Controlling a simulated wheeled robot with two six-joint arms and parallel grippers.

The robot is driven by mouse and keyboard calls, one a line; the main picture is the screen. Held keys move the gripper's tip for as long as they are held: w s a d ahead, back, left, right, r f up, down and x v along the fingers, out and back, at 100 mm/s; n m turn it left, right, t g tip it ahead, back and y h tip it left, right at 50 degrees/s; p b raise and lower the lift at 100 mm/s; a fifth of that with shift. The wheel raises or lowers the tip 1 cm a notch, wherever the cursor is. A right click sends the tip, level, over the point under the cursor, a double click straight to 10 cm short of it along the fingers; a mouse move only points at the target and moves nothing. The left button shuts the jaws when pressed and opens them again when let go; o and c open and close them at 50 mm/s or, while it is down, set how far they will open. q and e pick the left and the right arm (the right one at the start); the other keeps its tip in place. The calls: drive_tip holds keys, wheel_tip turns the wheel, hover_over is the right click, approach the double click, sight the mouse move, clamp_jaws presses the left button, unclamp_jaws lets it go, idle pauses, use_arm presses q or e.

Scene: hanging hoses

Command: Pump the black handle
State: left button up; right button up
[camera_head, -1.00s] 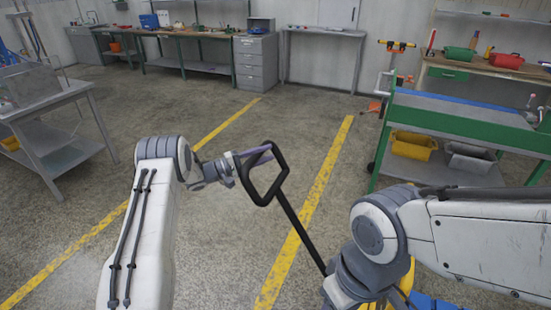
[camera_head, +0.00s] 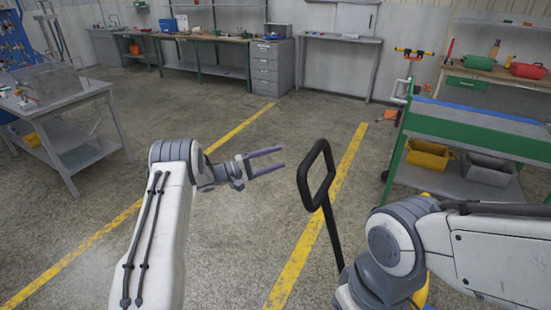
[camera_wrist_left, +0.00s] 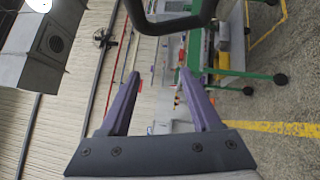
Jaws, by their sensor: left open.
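The black handle (camera_head: 318,174) is a looped grip on a long black shaft, tilted, standing in the middle of the head view. My left gripper (camera_head: 283,160) is open and empty, a little to the left of the handle loop, with a gap between them. In the left wrist view, the black loop (camera_wrist_left: 172,27) crosses the top, beyond the fingertips of my open left gripper (camera_wrist_left: 158,76). My right arm comes in from the right in the head view and hides the lower end of the shaft. My right gripper is not visible.
A green-framed cart (camera_head: 480,122) with a yellow bin (camera_head: 428,154) and a grey bin (camera_head: 488,168) stands at the right. A grey metal table (camera_head: 75,97) stands at the left. Workbenches line the back wall. The floor around the handle is clear.

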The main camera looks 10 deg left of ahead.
use_arm(q)
drive_tip(key=b+v, duration=0.2)
drive_tip(key=v, duration=0.8)
